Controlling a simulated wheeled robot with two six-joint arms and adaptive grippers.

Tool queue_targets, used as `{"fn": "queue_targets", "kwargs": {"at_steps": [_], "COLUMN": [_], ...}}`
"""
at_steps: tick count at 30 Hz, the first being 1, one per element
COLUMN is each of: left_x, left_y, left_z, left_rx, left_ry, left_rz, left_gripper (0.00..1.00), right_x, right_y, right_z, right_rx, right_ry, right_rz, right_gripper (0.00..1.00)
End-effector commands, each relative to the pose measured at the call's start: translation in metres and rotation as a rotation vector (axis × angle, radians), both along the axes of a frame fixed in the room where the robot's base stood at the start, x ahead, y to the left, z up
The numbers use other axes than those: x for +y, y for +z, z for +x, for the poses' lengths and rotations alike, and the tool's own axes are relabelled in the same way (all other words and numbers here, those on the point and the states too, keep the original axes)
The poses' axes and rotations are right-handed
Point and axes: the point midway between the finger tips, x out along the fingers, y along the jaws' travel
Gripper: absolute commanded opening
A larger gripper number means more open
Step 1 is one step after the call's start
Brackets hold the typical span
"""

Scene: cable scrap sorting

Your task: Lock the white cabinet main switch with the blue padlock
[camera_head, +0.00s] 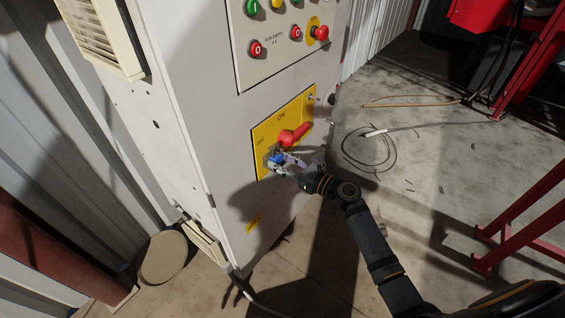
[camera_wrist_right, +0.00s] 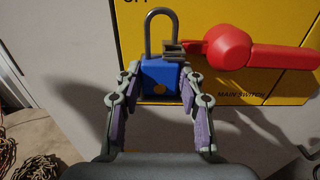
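The white cabinet (camera_head: 218,180) carries a yellow main switch plate (camera_head: 264,134) with a red handle (camera_head: 295,134). In the right wrist view the handle (camera_wrist_right: 270,56) lies roughly level. My right gripper (camera_head: 287,163) is at the plate's lower left. In its wrist view the gripper (camera_wrist_right: 160,80) has its fingers against both sides of the blue padlock (camera_wrist_right: 158,69). The padlock is upright, shackle up, beside a small grey bracket (camera_wrist_right: 173,50) left of the handle. The shackle's right leg is partly hidden there, so I cannot tell whether it passes through. My left gripper is out of view.
A button panel (camera_head: 270,45) sits above the switch plate. Loose cables (camera_head: 370,150) lie on the floor at right, near red frames (camera_head: 515,220). A round beige object (camera_head: 163,258) is on the floor left of the cabinet.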

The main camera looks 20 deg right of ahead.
Motion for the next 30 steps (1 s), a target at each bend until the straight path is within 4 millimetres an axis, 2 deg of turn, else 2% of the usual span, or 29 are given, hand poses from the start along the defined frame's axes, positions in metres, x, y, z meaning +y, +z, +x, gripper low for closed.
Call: {"fn": "queue_targets", "kwargs": {"at_steps": [1, 5, 11, 16, 20, 27, 30], "left_x": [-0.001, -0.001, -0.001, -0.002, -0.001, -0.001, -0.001], "left_y": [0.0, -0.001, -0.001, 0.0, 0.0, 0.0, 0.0], "left_z": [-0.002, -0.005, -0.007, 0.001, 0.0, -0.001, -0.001], "left_rx": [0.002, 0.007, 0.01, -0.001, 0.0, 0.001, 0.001], "left_ry": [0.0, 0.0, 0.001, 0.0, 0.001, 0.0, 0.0], "left_rz": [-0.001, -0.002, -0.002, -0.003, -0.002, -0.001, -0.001], "left_gripper": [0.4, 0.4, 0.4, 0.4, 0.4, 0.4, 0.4], "right_x": [0.0, 0.0, 0.0, -0.005, -0.019, -0.055, -0.064], "right_y": [0.002, 0.001, 0.0, -0.002, -0.002, -0.002, -0.001], "right_z": [0.0, 0.0, 0.0, -0.005, -0.025, -0.073, -0.083], "right_rx": [-0.003, -0.001, 0.0, 0.003, 0.004, 0.004, 0.001], "right_ry": [0.0, 0.0, 0.0, -0.001, 0.002, 0.004, 0.003], "right_rz": [0.001, 0.001, 0.0, -0.003, -0.007, -0.008, -0.005], "right_gripper": [0.47, 0.64, 0.64, 0.64, 0.64, 0.64, 0.64]}}
